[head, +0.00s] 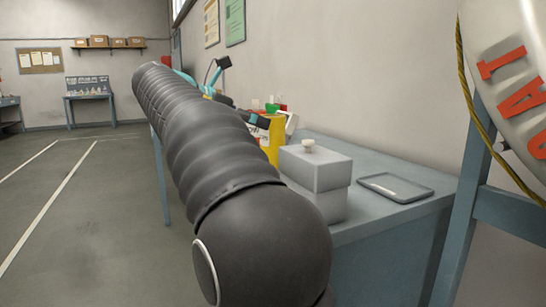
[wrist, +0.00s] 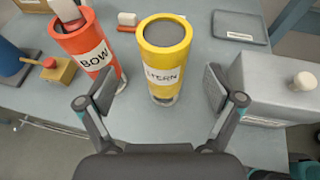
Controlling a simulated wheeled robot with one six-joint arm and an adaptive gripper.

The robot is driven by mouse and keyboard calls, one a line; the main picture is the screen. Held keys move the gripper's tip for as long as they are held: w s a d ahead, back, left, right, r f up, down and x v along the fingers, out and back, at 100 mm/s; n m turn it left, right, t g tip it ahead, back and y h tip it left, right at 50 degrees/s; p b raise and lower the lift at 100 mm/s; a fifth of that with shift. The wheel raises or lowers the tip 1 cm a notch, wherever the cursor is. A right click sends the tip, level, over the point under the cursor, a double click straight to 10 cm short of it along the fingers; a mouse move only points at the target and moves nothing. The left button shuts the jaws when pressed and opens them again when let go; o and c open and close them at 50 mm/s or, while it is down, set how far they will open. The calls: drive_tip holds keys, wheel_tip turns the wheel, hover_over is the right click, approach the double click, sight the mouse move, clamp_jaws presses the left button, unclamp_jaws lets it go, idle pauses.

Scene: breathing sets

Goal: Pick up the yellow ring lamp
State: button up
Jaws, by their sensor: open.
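A yellow cylinder (wrist: 165,62) with a dark round top and a white label reading what looks like "STERN" stands upright on the bench in the wrist view; it is the yellow lamp. Its yellow side also shows in the head view (head: 273,140), partly hidden by my arm. My gripper (wrist: 159,90) is open, with one finger to the left and one to the right of the yellow lamp. The lamp stands ahead, between the finger lines; I cannot tell whether either finger touches it. Nothing is held.
An orange-red cylinder (wrist: 88,48) labelled "BOW" stands close to the left finger. A grey box (wrist: 275,88) with a pale knob is close to the right finger. A shallow tray (wrist: 240,27) lies behind. A wooden block (wrist: 58,70) is at the left on the bench (wrist: 190,135).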

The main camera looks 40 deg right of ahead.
sight(272, 127)
drive_tip(key=shift+s+b+x, duration=0.15)
drive_tip(key=shift+b+x, duration=0.1)
drive_tip(key=shift+x, duration=1.3)
drive_tip(key=shift+s+b+x, duration=0.15)
drive_tip(key=shift+b+x, duration=0.1)
drive_tip(key=shift+x, duration=1.25)
drive_tip(key=shift+d+r, duration=0.1)
drive_tip(key=shift+r, duration=0.1)
clamp_jaws()
